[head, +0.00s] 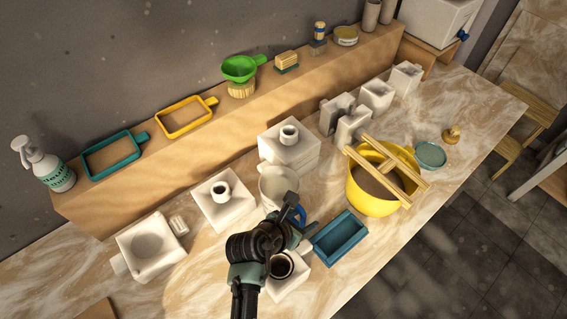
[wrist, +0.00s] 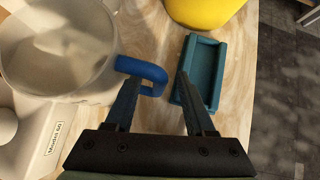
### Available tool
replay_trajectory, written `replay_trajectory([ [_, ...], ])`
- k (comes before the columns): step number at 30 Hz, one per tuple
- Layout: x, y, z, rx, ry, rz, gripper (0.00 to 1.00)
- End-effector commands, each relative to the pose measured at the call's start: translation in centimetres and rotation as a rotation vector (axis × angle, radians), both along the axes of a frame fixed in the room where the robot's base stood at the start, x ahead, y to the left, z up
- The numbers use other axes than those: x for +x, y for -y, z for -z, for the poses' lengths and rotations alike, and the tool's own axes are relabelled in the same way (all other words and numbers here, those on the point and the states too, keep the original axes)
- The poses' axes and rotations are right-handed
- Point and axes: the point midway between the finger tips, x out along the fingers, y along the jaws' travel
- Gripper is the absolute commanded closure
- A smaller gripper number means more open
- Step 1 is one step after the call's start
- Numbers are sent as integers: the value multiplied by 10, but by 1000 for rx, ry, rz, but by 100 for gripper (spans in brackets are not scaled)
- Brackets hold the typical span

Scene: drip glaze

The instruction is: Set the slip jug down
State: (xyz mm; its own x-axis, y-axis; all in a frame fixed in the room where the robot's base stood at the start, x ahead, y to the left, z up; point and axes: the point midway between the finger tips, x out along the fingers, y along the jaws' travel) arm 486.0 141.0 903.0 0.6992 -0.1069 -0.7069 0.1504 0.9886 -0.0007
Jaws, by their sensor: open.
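The slip jug is a white round jug (head: 277,183) with a blue handle (head: 297,212). It stands upright among white plaster moulds on the marbled worktop. In the wrist view the jug (wrist: 60,48) fills the upper left, and its blue handle (wrist: 146,70) reaches right toward the fingertips. My gripper (wrist: 156,86) is open, with its fingers spread apart. The handle's outer end shows at the gap between the fingers, and the left finger overlaps the handle in the picture. Whether it touches is unclear. In the head view my arm partly hides the handle and gripper (head: 302,229).
A teal tray (head: 340,237) lies right of my gripper, with a yellow bucket (head: 374,200) bearing wooden slats beyond it. White moulds stand left (head: 222,201), behind (head: 289,143) and below (head: 287,276) the gripper. The worktop's front edge is near the tray.

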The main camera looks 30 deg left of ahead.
Motion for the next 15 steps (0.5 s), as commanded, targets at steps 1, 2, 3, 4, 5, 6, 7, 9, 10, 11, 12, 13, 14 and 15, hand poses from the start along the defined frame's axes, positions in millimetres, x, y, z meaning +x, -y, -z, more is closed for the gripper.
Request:
replay_trajectory([
  [1,6,1,4,0,0,1,45],
  [2,10,1,7,-1,0,2,45],
  [3,13,2,11,-1,-1,2,45],
  [4,16,2,14,-1,0,2,45],
  [5,18,3,16,-1,0,2,45],
  [6,20,3,18,-1,0,2,45],
  [7,22,3,20,-1,0,2,45],
  [9,24,3,22,1,0,1,45],
  [10,25,4,22,1,0,1,45],
  [11,25,4,23,1,0,1,45],
  [12,25,4,23,1,0,1,45],
  [13,25,3,23,1,0,1,45],
  [14,25,3,23,1,0,1,45],
  [15,25,3,23,1,0,1,45],
])
